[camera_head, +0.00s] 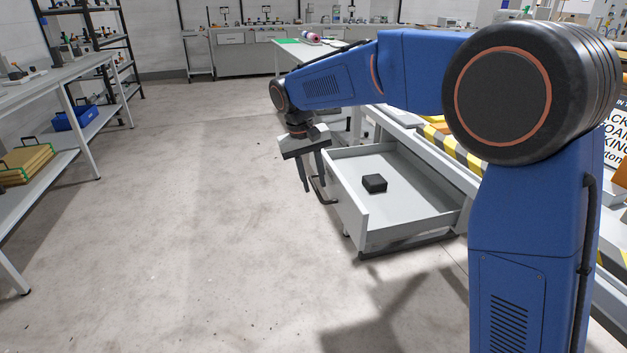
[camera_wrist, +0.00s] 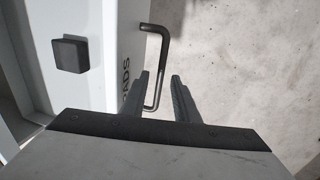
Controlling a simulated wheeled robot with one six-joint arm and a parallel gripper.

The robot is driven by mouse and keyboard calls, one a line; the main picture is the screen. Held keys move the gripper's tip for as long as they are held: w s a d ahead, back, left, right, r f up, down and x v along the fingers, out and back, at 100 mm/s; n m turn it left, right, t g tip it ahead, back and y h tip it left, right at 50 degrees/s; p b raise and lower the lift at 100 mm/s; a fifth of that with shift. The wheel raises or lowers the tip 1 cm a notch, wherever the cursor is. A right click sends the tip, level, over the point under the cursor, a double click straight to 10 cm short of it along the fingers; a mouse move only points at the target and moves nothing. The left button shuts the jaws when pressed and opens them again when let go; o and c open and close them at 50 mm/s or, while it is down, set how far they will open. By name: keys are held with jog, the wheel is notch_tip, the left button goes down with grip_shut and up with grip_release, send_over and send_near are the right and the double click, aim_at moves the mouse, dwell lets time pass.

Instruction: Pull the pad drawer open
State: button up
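The pad drawer (camera_head: 415,197) is pulled well out from under the bench, its light grey interior exposed. Its front, partly lettered "PADS" in the wrist view (camera_wrist: 112,85), carries a dark bar handle (camera_head: 317,191). The handle also shows in the wrist view (camera_wrist: 162,50). My gripper (camera_head: 313,187) is at the handle, pointing down, with its two fingers apart. In the wrist view my gripper (camera_wrist: 160,75) has the bar between its fingers, with gaps visible; contact cannot be told. A small black block (camera_head: 374,183) lies inside the drawer, also seen in the wrist view (camera_wrist: 70,54).
The bench with yellow-black striped edging (camera_head: 455,147) stands behind the drawer at right. The concrete floor (camera_head: 210,220) left of the drawer is clear.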

jog(key=s+a+r, duration=0.1)
jog(key=a+r, duration=0.2)
jog(key=r, duration=1.4)
jog(key=s+d+f+m+t+y, duration=0.1)
jog(key=s+d, duration=0.6)
jog(key=d, duration=0.5)
jog(key=s+d+f+m+t+y, duration=0.1)
jog(key=s+d+f, duration=0.1)
jog(key=s+d, duration=0.8)
jog(key=s+d+f+m+t, duration=0.1)
jog(key=s+d+f+t, duration=0.1)
jog(key=s+d+f, duration=1.1)
jog(key=s+f, duration=0.3)
jog(key=s, duration=0.1)
jog(key=shift+s+m, duration=0.15)
jog(key=shift+m, duration=0.15)
